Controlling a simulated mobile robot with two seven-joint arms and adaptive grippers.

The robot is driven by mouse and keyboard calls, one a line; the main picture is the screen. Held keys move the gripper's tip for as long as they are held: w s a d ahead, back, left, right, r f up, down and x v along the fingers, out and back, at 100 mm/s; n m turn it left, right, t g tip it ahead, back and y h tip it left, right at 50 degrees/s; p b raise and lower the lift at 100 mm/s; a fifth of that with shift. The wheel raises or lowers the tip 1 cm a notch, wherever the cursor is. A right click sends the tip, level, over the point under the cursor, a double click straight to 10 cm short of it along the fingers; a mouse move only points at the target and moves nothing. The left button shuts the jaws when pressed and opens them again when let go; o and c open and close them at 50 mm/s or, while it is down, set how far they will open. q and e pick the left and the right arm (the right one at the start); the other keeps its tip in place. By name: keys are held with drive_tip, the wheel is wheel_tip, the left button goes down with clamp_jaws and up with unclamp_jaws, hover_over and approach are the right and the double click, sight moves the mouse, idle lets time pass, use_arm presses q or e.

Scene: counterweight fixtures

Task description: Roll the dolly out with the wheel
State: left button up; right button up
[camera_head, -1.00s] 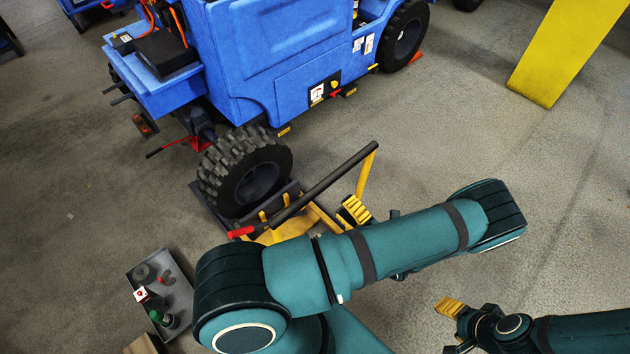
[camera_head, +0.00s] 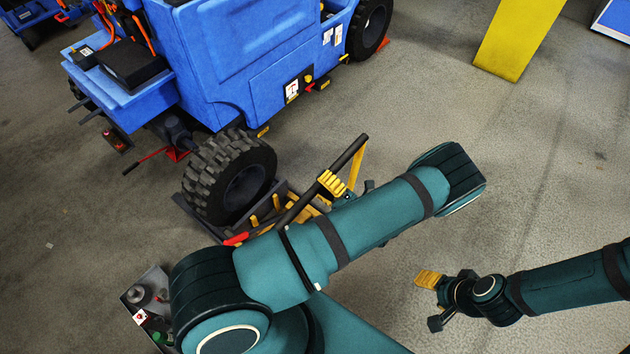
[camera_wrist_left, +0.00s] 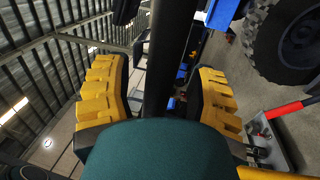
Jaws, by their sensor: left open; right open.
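The dolly (camera_head: 257,216) is a low yellow and dark frame on the floor, partly hidden by my left arm. The big black tyre of the wheel (camera_head: 228,178) stands upright at it, close against the blue vehicle; I cannot tell whether it is detached. The dolly's long dark handle bar (camera_head: 352,150) has a red end (camera_head: 236,239). My left gripper (camera_head: 332,184) is open at the bar. In the left wrist view, its yellow fingers lie on either side of the bar (camera_wrist_left: 170,60), with gaps visible. My right gripper (camera_head: 428,290) is open and empty above the floor at the lower right.
The blue vehicle (camera_head: 240,60) fills the upper left, with a red jack-like part (camera_head: 176,155) behind the wheel. A grey tray (camera_head: 130,300) of small items is at the lower left. A yellow post (camera_head: 518,40) stands at the upper right.

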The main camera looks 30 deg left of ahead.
idle(0.3)
use_arm(q)
clamp_jaws()
drive_tip(key=shift+d, duration=0.35)
unclamp_jaws()
drive_tip(key=v, duration=0.7)
drive_tip(key=shift+d, duration=0.25)
